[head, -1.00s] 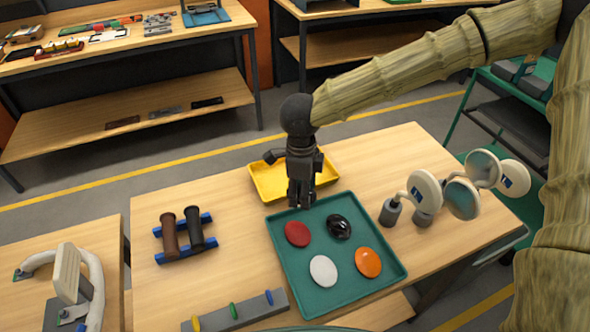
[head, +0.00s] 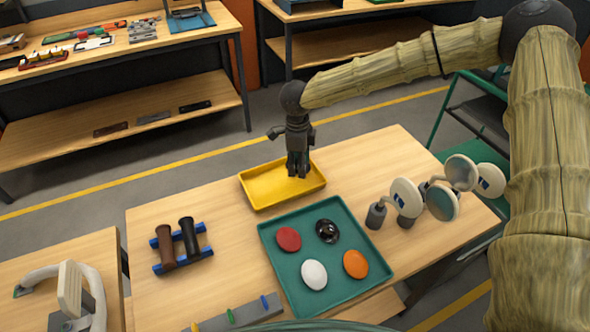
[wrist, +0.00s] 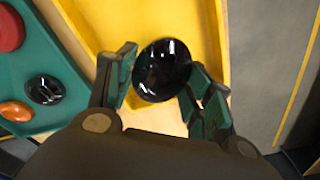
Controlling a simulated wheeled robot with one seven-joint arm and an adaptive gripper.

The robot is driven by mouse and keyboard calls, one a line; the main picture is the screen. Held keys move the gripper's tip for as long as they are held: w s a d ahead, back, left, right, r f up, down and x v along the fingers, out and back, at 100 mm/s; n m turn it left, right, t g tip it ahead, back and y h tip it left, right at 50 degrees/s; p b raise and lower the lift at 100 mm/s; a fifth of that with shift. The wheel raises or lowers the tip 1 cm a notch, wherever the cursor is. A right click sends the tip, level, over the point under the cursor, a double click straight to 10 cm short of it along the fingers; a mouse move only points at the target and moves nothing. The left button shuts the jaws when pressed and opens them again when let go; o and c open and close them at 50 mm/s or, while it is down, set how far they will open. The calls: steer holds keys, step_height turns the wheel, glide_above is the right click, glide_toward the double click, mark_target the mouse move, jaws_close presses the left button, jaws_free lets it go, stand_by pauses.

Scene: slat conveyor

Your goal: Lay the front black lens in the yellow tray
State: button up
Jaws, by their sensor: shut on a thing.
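My gripper (head: 298,175) points down over the right part of the yellow tray (head: 262,188), which holds nothing that I can see. In the wrist view my gripper (wrist: 160,85) is shut on a glossy round black lens (wrist: 162,68), with one finger on each side. The yellow tray (wrist: 205,25) shows behind and below that lens. In the head view the fingers hide the held lens. A second black lens (head: 327,231) lies in the green tray (head: 287,270); it also shows in the wrist view (wrist: 45,89).
The green tray also holds a red (head: 289,239), a white (head: 314,275) and an orange lens (head: 355,264). Round mirror-like discs on stands (head: 404,198) are at the right. A blue rack (head: 182,247) with brown and black handles is at the left. Bare table lies between rack and trays.

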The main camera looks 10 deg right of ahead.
step_height(320, 180, down, 3)
steer(key=shift+f+p, duration=0.15)
steer(key=shift+p, duration=0.6)
steer(key=shift+s, duration=0.1)
steer(key=shift+s+f, duration=0.1)
steer(key=shift+f, duration=0.55)
steer(key=o, duration=0.9)
steer(key=shift+f, duration=0.1)
steer(key=shift+o, duration=0.2)
steer(key=r+b, duration=0.1)
steer(key=r, duration=0.3)
steer(key=r+b, duration=0.1)
steer(key=r, duration=0.4)
steer(key=r+b, duration=0.1)
steer(key=r, duration=0.3)
steer(key=shift+w+a+r, duration=0.2)
steer(key=shift+a, duration=0.05)
